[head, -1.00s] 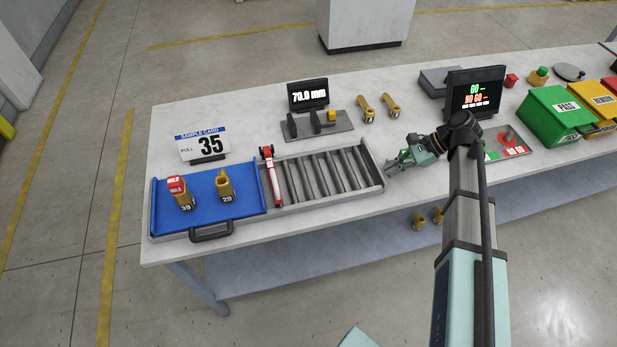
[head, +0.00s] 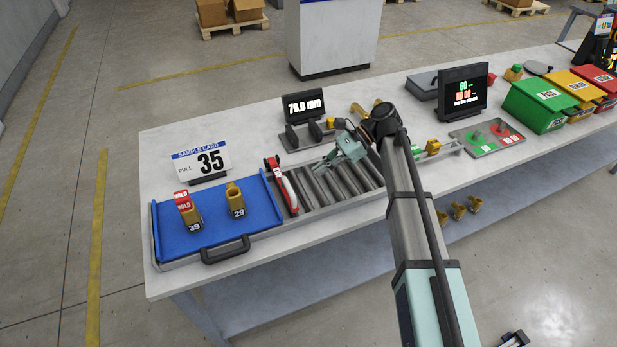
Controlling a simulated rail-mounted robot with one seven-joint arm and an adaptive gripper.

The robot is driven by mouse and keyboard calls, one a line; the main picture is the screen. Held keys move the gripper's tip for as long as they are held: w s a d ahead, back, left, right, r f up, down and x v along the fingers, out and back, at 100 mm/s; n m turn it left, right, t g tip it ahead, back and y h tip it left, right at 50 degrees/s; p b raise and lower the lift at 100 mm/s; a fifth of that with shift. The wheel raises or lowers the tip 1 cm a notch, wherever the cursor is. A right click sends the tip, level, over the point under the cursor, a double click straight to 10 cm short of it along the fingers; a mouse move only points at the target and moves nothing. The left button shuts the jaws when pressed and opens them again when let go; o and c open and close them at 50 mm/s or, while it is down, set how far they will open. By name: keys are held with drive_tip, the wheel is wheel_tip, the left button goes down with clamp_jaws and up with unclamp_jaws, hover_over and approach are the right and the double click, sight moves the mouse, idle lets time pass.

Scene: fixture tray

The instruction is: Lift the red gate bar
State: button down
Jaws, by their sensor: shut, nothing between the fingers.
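The red gate bar (head: 286,187), red and white, lies down across the left end of the grey roller section (head: 334,190), just right of the blue tray (head: 204,246). Its dark pivot end is at the back. My gripper (head: 325,166) is above the rollers, to the right of the bar and apart from it. It looks shut and empty, pointing down and left. My arm hides part of the bench to the right of the rollers.
Two yellow fittings marked 39 (head: 190,217) and 29 (head: 236,205) stand on the blue tray; 39 carries red HOLD tags. A gauge with a 70.0 mm display (head: 304,106) stands behind the rollers. A sample card reading 35 (head: 203,163) stands behind the tray.

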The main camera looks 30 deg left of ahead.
drive_tip(key=p+x, duration=0.2)
drive_tip(key=x, duration=0.6)
drive_tip(key=shift+s+a+f, duration=0.2)
drive_tip(key=shift+f, duration=0.05)
drive_tip(key=shift+r+p, duration=0.1)
drive_tip(key=shift+p, duration=0.2)
